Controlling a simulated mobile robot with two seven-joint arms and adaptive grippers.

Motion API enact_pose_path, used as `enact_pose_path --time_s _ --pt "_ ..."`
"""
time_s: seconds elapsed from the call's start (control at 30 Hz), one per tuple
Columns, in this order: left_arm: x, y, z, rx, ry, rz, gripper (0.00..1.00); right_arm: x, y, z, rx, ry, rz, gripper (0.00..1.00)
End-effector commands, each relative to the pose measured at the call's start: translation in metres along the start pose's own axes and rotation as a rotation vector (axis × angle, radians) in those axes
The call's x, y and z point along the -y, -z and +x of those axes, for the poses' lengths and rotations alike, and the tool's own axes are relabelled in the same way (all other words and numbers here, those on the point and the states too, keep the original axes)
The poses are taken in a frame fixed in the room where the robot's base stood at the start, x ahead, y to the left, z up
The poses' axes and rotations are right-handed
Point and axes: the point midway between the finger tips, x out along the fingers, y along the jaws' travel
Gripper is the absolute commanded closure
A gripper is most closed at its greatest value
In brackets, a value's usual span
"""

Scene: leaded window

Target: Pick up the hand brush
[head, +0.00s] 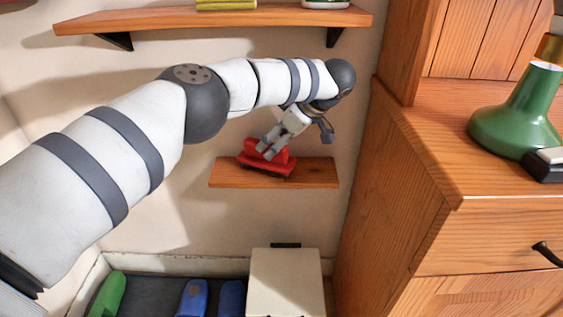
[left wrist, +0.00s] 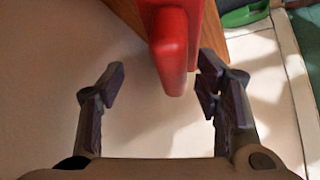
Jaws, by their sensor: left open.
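The red hand brush (head: 266,158) lies on a small wooden wall shelf (head: 320,175) in the head view. Its dark bristles face down on the shelf. My left gripper (head: 268,149) is at the brush and covers part of it. In the left wrist view the red brush (left wrist: 172,50) reaches down from the top between the two spread fingers of my left gripper (left wrist: 160,85). The fingers look open, with gaps on both sides of the red part. My right gripper is in neither view.
A longer wooden shelf (head: 215,18) runs above my left arm. A wooden cabinet (head: 430,220) with a green vase-like object (head: 520,115) stands at right. Below are a pale box (head: 286,280), green footwear (head: 108,293) and blue footwear (head: 192,297) on a dark mat.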

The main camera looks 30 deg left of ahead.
Motion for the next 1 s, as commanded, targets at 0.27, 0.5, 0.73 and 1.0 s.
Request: enact_pose_path --time_s 0.27,0.5,0.73,1.0 --pt "0.015 0.012 0.008 0.248 0.141 -0.099 0.42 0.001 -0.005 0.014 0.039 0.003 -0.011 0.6" --pt "0.021 0.004 0.038 0.244 0.138 -0.098 0.42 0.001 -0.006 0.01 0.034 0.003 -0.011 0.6" --pt "0.026 -0.006 0.07 0.242 0.136 -0.099 0.42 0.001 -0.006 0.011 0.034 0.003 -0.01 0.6" --pt "0.025 -0.006 0.07 0.241 0.135 -0.098 0.42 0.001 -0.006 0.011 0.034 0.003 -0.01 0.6"
